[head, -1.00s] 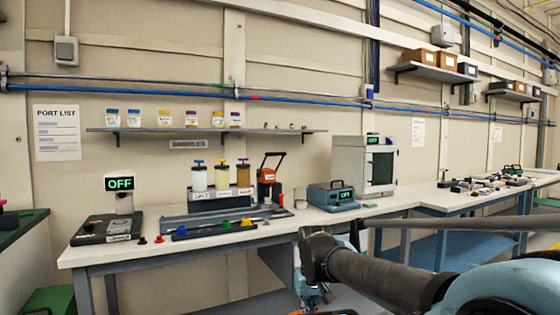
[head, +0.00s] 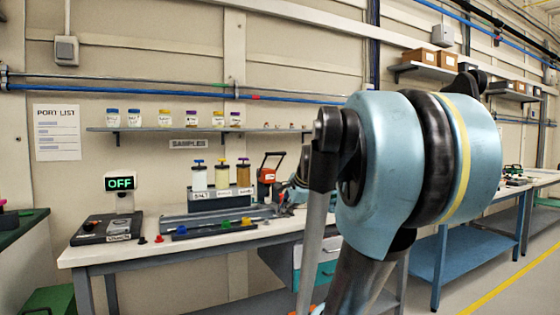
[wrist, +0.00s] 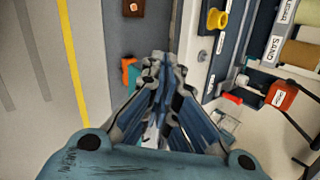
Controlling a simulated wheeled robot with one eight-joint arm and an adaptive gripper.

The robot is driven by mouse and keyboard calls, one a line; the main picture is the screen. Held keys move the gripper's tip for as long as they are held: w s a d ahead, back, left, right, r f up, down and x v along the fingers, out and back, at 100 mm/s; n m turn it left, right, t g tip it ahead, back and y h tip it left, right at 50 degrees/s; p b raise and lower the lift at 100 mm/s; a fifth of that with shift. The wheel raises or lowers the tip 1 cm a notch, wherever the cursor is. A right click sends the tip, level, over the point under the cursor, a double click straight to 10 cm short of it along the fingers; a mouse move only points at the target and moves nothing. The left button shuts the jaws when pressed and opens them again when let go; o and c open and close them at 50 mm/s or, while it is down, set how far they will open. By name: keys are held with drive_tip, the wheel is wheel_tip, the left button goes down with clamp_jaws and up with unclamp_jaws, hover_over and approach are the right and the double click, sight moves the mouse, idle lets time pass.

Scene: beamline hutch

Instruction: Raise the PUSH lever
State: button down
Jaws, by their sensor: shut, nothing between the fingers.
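The lever unit (head: 267,175) is a red-orange body with a white label and a black handle. It stands on the bench at the right end of the bottle rack, with the handle raised above the body. It also shows in the wrist view as a red-orange block (wrist: 284,95), right of my gripper; I cannot read its label. My gripper (wrist: 160,66) is shut and empty, apart from the lever unit. In the head view my gripper (head: 284,207) is small, over the bench just right of and in front of the lever unit, and partly hidden by my arm.
The rack (head: 221,202) with several bottles stands left of the lever unit. A dark tray with coloured knobs (head: 215,232) lies in front of it. An OFF display (head: 119,183) stands at the bench's left. My arm hides the bench's right part.

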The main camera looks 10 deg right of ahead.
drive_tip(key=w+d+r+m+t, duration=0.3)
drive_tip(key=w+r+m, duration=0.5)
drive_tip(key=w+r, duration=0.35)
drive_tip(key=m+t, duration=0.2)
drive_tip(key=m, duration=0.6)
approach(277, 154)
drive_tip(key=w+a+f, duration=0.1)
drive_tip(key=w+f, duration=0.3)
drive_tip(key=f, duration=0.1)
drive_tip(key=shift+w+f, duration=0.35)
drive_tip(key=shift+a, duration=0.1)
drive_tip(key=shift+w+a+r, duration=0.15)
drive_tip(key=shift+w+r, duration=0.25)
drive_tip(key=shift+r, duration=0.15)
drive_tip(key=shift+w+a+r, duration=0.15)
drive_tip(key=shift+w+r, duration=0.25)
drive_tip(key=shift+r, duration=0.1)
drive_tip(key=shift+s, duration=0.1)
